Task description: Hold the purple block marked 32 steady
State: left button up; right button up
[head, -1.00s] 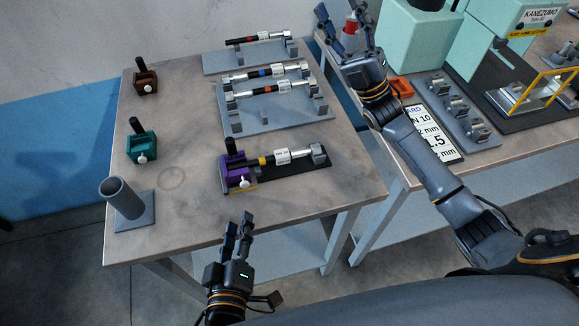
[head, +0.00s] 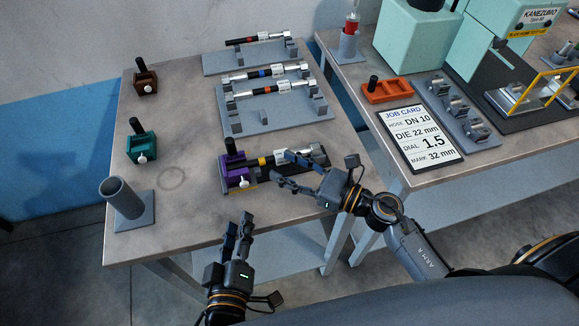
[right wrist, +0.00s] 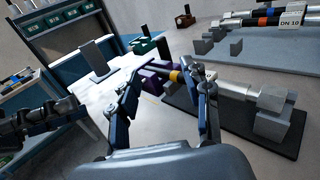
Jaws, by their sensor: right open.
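The purple block (head: 236,183), with a black knob and white thumbscrew, sits at the left end of a dark base plate (head: 300,172). A rod tool with a yellow band (head: 263,161) runs from it to the right. No number is legible on the block. My right gripper (head: 278,170) is open over the tool, right of the block. In the right wrist view the block (right wrist: 150,80) shows beyond the parted fingers, partly covered by them. My left gripper (head: 238,218) is at the table's front edge, nearer than the block, empty, fingers apart.
Teal (head: 141,148) and brown (head: 146,83) blocks stand on the left. A grey tube holder (head: 124,198) is at the front left. Grey racks (head: 275,117) with similar tools are behind. The right table holds an orange block (head: 388,92) and a job card (head: 420,138).

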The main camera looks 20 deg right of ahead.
aim_at(233, 143)
jog(key=x, duration=1.3)
jog(key=shift+w+a+f, duration=0.15)
jog(key=shift+w+a, duration=0.1)
jog(key=shift+a, duration=0.05)
grip_shut()
dwell(1.1)
pick_arm(q)
grip_shut()
dwell(1.1)
